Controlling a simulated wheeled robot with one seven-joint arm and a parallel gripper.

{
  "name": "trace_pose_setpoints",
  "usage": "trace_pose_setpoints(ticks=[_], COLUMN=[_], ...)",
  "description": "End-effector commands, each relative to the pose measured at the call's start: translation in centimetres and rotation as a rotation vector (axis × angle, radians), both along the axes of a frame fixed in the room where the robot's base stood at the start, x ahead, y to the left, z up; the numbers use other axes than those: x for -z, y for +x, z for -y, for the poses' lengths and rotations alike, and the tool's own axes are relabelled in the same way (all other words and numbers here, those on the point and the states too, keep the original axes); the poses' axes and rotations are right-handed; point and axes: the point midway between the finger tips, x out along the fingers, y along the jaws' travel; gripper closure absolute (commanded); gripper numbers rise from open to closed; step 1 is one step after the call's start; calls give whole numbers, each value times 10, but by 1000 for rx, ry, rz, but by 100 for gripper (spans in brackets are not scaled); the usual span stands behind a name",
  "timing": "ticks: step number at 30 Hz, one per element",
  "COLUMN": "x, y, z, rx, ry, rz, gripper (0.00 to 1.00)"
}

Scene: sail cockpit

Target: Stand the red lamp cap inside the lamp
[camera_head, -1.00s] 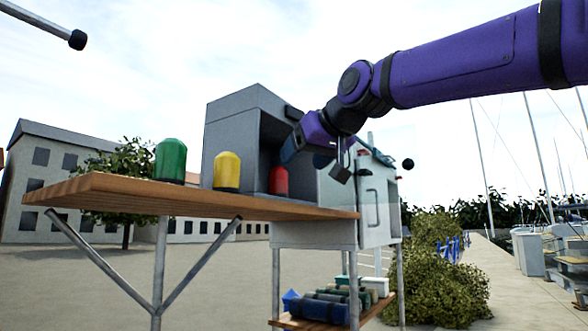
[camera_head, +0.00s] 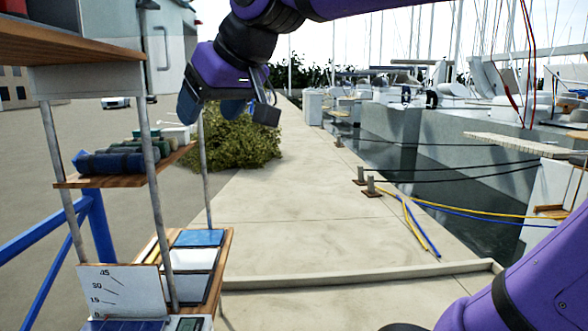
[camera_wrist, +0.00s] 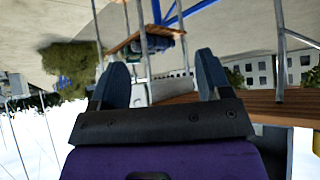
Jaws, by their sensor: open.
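The lower part of a dark red shape (camera_head: 14,7), likely the red lamp cap, shows at the top left corner of the head view on the wooden table (camera_head: 80,45). A grey piece beside it, likely part of the lamp housing (camera_head: 66,14), is mostly cut off. My gripper (camera_head: 212,108) hangs in the air to the right of the table's end, pointing down. In the wrist view its two dark blue fingers (camera_wrist: 163,72) stand apart with nothing between them. The cap is not clear in the wrist view.
A grey door with a handle (camera_head: 168,48) stands behind the table's right end. Below are a shelf with rolled bundles (camera_head: 122,160), metal legs and a low shelf of panels (camera_head: 196,258). The quay (camera_head: 290,215) to the right is mostly clear, with bollards and ropes near the water.

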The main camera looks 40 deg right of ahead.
Motion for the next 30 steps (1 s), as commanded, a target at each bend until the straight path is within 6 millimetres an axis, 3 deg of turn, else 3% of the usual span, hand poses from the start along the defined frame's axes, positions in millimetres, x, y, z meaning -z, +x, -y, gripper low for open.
trace_pose_setpoints(ticks=[1,3,6,10,14,27,30], x=[29,66,109,143,155,155,155], y=[-23,-51,-85,-112,-121,-121,-121], z=[16,32,47,57,59,59,59], rx=[42,89,142,186,200,199,198], ry=[-11,-22,-32,-38,-40,-40,-40], rz=[-49,-113,-190,-251,-274,-274,-273], gripper=[29,29,29,29,29,29,50])
